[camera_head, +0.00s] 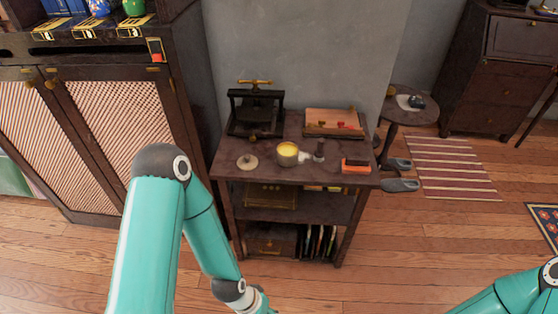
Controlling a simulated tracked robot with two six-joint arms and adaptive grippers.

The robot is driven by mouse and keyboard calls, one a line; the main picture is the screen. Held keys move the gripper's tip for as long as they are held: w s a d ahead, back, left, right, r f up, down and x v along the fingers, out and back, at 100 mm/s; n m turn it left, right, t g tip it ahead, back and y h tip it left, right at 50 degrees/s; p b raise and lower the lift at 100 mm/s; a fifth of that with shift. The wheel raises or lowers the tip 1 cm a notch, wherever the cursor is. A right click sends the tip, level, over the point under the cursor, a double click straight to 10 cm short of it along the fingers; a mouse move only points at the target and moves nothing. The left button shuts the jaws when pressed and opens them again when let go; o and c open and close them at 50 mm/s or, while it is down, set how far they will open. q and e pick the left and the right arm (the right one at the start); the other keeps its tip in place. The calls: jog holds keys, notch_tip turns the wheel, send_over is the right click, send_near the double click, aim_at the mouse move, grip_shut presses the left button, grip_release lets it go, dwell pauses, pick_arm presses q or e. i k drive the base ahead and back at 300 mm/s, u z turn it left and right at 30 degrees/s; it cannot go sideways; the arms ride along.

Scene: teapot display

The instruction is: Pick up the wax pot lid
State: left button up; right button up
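The wax pot lid (247,161) is a small round beige disc with a knob. It lies on the left front part of the dark table top, apart from the wax pot. The wax pot (288,154) stands to its right, uncovered, with yellow wax inside and a pale handle. My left arm comes in from the left and bends down in front of the table. Its gripper is cut off by the bottom edge of the view. My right arm shows only at the bottom right corner, and its gripper is out of view.
The table (228,172) also bears a black press (256,110), a wooden tray (333,121), a dark stamp (319,150) and a red-orange block (356,166). A tall cabinet (105,120) stands close on the left. A round side table (408,116) stands right. Wooden floor in front is clear.

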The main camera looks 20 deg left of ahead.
aim_at(248, 162)
jog(key=u, duration=0.1)
jog(key=i, duration=0.2)
jog(key=z, duration=2.15)
jog(key=k, duration=1.4)
jog(key=u, duration=1.45)
jog(key=i, duration=1.05)
jog(key=u, duration=0.05)
